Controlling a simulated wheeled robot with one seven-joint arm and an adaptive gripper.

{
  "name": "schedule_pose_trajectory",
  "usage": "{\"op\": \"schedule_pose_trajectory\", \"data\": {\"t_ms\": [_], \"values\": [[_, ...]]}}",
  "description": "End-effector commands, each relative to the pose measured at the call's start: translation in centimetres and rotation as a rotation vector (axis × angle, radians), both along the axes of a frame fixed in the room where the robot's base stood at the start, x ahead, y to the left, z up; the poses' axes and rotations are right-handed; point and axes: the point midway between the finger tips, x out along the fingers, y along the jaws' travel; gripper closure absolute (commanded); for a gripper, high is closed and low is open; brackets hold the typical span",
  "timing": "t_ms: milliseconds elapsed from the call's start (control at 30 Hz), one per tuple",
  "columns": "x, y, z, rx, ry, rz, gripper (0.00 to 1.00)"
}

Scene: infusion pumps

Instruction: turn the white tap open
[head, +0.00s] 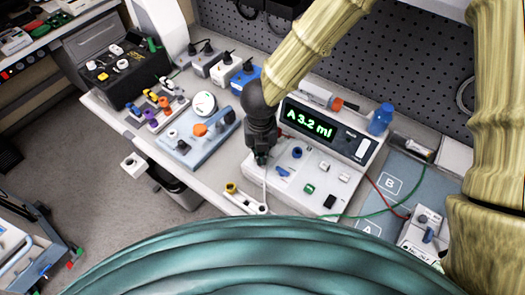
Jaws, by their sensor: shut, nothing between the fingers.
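My gripper (261,158) is shut and points down over the left end of the white pump panel (318,176), close to its surface. A thin white piece (265,181) shows just below the fingertips, at the panel's left edge; it may be part of the white tap, but I cannot tell. Whether the fingertips touch it is also unclear. My gripper and wrist hide the panel's back left corner. The panel carries a blue knob (296,152), a blue lever (282,172), a green button (309,189) and a black switch (330,201). The display (309,119) reads "A 3.2 ml".
Left of the panel stands a blue-grey board (185,148) with an orange knob (200,130) and a round gauge (204,104). A blue bottle (381,118) stands at the display's right. Red and green wires cross toward a mat (397,172) marked A and B. A pegboard (400,70) closes the back.

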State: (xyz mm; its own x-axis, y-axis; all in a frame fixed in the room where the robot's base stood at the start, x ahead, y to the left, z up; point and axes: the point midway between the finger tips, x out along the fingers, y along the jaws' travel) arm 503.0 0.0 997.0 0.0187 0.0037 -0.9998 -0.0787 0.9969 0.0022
Motion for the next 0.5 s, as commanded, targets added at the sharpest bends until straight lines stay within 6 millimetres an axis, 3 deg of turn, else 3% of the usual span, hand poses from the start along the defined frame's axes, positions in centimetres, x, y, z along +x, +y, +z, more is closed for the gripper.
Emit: {"op": "schedule_pose_trajectory", "data": {"t_ms": [33,500], "values": [[-0.44,-0.31,-1.17,-0.007,0.014,0.031,1.0],[-0.77,-0.28,-1.39,-0.008,0.013,0.182,1.0]]}}
